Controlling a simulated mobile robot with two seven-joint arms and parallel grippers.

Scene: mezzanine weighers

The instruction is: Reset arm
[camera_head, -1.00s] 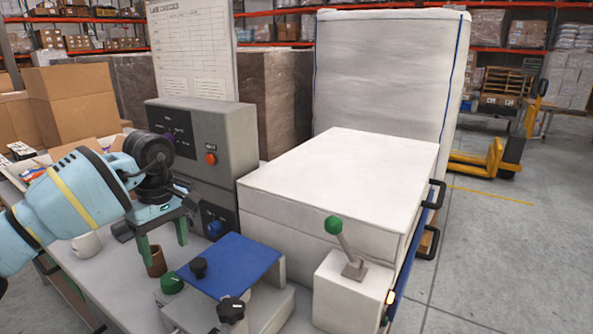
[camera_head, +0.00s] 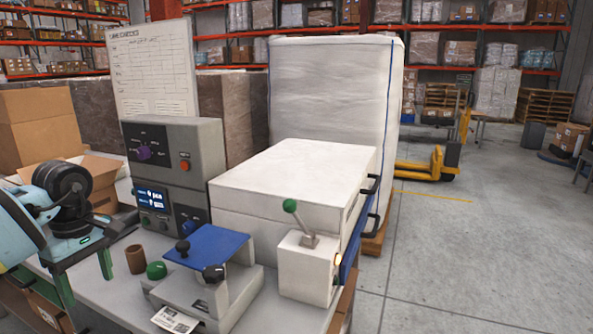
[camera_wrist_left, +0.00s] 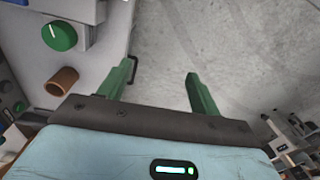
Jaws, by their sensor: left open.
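My left gripper (camera_head: 85,279) is at the left edge of the head view, over the front left of the grey bench. Its green fingers are apart and nothing is between them. In the left wrist view my left gripper (camera_wrist_left: 162,88) also shows open and empty, with the floor beyond the bench edge behind the fingers. A brown cup (camera_head: 135,259) stands on the bench to the right of the gripper, apart from it. The cup (camera_wrist_left: 63,81) is left of the fingers in the wrist view. My right gripper is not in view.
A scale with a blue plate (camera_head: 207,245), a grey control box (camera_head: 172,172), a white lidded machine (camera_head: 290,180) and a green-knobbed lever box (camera_head: 306,268) stand on the bench. Cardboard boxes (camera_head: 35,130) are behind the arm. The floor at right (camera_head: 450,260) is open.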

